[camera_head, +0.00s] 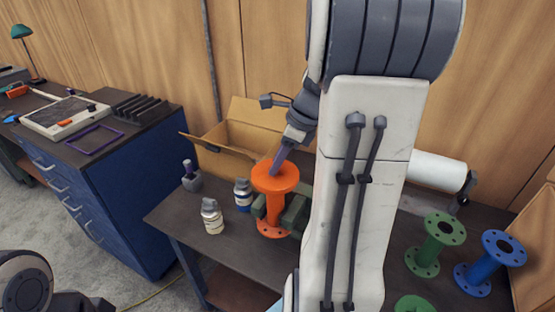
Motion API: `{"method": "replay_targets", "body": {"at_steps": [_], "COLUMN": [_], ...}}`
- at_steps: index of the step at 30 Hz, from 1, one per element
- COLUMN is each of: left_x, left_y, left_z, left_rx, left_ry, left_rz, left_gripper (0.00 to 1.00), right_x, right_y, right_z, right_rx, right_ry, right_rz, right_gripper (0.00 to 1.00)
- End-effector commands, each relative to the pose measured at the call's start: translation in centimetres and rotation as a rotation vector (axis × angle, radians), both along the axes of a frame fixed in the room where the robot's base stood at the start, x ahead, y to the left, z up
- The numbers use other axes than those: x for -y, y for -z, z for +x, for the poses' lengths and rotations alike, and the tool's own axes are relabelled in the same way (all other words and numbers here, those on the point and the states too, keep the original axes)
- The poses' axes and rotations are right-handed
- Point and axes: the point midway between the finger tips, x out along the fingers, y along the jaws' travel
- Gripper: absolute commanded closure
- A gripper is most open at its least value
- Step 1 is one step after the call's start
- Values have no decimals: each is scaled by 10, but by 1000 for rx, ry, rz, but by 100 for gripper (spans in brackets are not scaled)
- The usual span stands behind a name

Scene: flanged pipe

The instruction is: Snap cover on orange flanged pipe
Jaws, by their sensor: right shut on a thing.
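The orange flanged pipe (272,213) stands upright on the dark workbench, with dark grey-green jaws of a holder (296,211) around its middle. An orange disc, seemingly the cover (268,181), is at its top and shows no bolt holes. I cannot tell whether it is fully seated. My right gripper (279,162) comes down at a tilt from above, its narrow purple-grey fingers shut on the cover. My right arm hides the bench to the right of the pipe. My left gripper is not in view; only a part of my left arm shows at the lower left.
Two small bottles (212,216) (243,195) and a grey object (191,177) stand left of the pipe. An open cardboard box (221,160) is behind it. Green (433,244) and blue (481,272) flanged pipes stand at the right. A blue cabinet (120,185) is at the left.

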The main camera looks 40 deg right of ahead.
Motion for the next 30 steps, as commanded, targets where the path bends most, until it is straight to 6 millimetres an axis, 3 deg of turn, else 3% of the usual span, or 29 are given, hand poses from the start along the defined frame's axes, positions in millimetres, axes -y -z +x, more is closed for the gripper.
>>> {"method": "replay_targets", "body": {"at_steps": [30], "left_x": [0], "left_y": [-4], "left_z": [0], "left_rx": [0], "left_ry": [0], "left_rz": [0], "left_gripper": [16], "right_x": [0], "right_y": [5], "right_z": [0], "right_rx": [0], "right_ry": [0], "right_rz": [0], "right_gripper": [100]}}
